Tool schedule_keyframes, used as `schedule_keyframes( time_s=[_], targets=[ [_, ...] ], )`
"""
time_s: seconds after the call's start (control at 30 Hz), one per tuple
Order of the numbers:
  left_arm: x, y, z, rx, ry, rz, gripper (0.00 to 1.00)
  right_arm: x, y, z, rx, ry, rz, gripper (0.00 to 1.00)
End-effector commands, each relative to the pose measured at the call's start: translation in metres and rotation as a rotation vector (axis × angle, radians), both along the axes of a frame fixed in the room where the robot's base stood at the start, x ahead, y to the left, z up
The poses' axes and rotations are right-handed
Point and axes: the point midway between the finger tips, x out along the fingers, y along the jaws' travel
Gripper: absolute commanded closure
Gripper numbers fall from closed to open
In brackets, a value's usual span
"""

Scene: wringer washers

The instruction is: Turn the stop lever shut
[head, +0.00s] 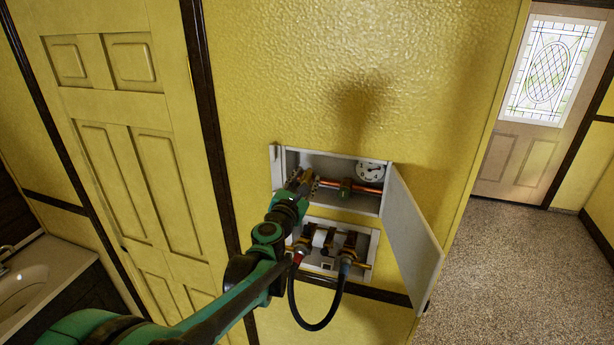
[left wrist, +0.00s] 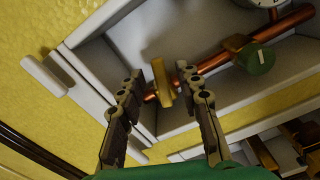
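The stop lever, which I take to be the flat brass handle (left wrist: 163,88) on the copper pipe, shows in the left wrist view inside a white wall box (left wrist: 205,25). My left gripper (left wrist: 159,76) is open, with one finger on each side of the brass handle. Gaps show between the handle and both fingers, so it is not gripped. In the head view my left gripper (head: 303,180) reaches into the left part of the upper wall box (head: 330,160) and hides the handle. My right gripper is in neither view.
The copper pipe (head: 368,189) carries a green-knobbed valve (head: 345,188), with a round gauge (head: 370,172) above. The box door (head: 412,238) hangs open on the right. Below, a second box (head: 372,240) holds taps with a dark hose (head: 316,328). The floor (head: 490,265) at right is clear.

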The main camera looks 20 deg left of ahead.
Motion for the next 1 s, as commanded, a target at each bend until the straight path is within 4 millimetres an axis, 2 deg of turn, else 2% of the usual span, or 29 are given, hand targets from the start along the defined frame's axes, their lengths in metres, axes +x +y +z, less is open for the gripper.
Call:
schedule_keyframes(
  time_s=[0.1,0.37,0.47,0.5,0.53,1.0],
  targets=[
    [0.0076,-0.0006,0.0002,0.001,0.0,-0.001,0.66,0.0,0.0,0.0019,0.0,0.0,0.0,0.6],
    [0.0091,-0.0007,-0.0004,0.001,0.0,-0.001,0.66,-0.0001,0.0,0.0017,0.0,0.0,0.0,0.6],
    [0.009,-0.0007,-0.0004,0.001,0.0,-0.001,0.87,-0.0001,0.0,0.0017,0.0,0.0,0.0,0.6],
    [0.009,-0.0007,-0.0003,0.001,0.0,-0.001,0.97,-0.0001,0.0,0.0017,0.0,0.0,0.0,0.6],
    [0.009,-0.0006,-0.0002,0.001,0.0,-0.001,1.0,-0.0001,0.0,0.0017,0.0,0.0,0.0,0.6],
    [0.0088,-0.0036,-0.0024,0.059,-0.002,-0.002,1.0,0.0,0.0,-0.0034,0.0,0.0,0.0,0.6]
  ],
)
